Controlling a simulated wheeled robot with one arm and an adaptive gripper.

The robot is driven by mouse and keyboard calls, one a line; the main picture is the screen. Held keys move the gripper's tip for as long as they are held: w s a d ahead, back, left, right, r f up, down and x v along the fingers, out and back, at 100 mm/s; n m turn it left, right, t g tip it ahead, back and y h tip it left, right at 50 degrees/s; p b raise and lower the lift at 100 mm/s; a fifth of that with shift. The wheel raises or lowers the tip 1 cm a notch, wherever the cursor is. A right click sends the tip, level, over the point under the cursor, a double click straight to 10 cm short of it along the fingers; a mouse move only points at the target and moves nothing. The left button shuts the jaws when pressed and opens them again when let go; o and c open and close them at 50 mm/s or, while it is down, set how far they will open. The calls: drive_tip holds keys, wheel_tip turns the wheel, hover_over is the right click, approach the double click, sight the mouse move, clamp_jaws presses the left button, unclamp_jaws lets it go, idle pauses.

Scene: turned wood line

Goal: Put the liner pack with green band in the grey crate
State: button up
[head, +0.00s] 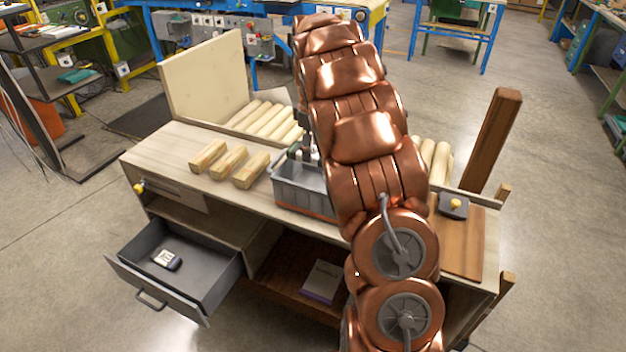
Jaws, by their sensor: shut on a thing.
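The grey crate (303,198) stands on the bench top, its right part hidden behind my copper arm. My gripper (303,153) is mostly hidden by the arm, with only a small part showing over the crate's back edge. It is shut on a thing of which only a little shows. A small green patch (292,149) there fits the liner pack with green band, but most of it is hidden. Whether it touches the crate cannot be told.
Three wood blocks (239,168) lie left of the crate, with pale turned rods (265,119) behind. A drawer (190,262) stands open, holding a small dark device (167,259). A white pack with a purple band (322,281) lies on the lower shelf. A wooden post (493,140) rises at right.

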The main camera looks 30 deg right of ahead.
wheel_tip(320, 180, down, 12)
drive_tip(key=p, duration=0.2)
drive_tip(key=shift+r+p, duration=0.15)
drive_tip(key=shift+p, duration=0.25)
drive_tip(key=o, duration=1.2)
drive_tip(key=shift+w+r, duration=0.1)
drive_tip(key=shift+r, duration=0.35)
wheel_tip(320, 180, up, 10)
drive_tip(key=b, duration=0.3)
drive_tip(key=shift+r, duration=0.25)
drive_tip(key=shift+r+b, duration=0.3)
drive_tip(key=shift+r, duration=0.05)
